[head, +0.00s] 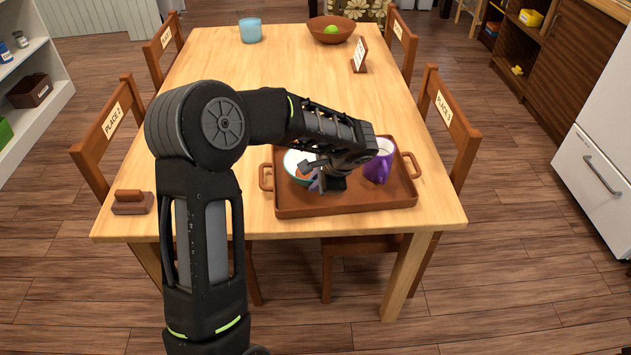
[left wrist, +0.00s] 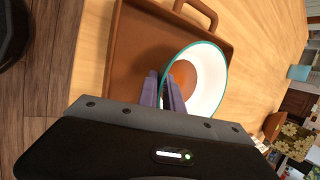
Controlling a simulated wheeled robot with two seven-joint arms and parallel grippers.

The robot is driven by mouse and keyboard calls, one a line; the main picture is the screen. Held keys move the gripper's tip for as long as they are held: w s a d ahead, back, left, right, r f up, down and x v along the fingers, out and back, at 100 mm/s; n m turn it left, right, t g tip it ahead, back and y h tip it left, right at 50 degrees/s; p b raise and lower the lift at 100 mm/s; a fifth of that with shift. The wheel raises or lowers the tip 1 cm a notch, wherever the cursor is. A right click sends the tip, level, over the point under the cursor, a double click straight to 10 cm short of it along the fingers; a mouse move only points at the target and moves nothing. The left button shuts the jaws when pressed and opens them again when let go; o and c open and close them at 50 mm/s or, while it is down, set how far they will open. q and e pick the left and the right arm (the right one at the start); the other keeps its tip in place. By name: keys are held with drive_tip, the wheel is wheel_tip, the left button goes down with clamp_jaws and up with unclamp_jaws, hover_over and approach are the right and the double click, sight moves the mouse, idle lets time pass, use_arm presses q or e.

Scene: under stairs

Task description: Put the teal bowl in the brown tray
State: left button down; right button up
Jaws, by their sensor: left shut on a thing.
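The teal bowl (head: 293,158), white inside with a teal rim, is over the left part of the brown tray (head: 345,207). My left gripper (head: 318,184) is shut on the bowl's rim, and its arm hides part of the bowl and tray. In the left wrist view the purple-grey fingers (left wrist: 168,92) pinch the rim of the bowl (left wrist: 210,82), which overlaps the wall of the tray (left wrist: 140,45). I cannot tell whether the bowl touches the tray floor. My right gripper is not in view.
A purple mug (head: 379,166) stands in the tray's right part. A brown wooden item (head: 132,203) lies at the table's left front. A blue cup (head: 250,30), a brown bowl (head: 331,32) with a green fruit and a small sign (head: 359,55) stand farther back. The table's middle is clear.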

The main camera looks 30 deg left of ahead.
use_arm(q)
drive_tip(key=c, duration=1.5)
unclamp_jaws()
drive_tip(key=shift+r+p, duration=0.15)
drive_tip(key=shift+p, duration=0.15)
drive_tip(key=v, duration=1.2)
drive_tip(key=shift+d, duration=0.1)
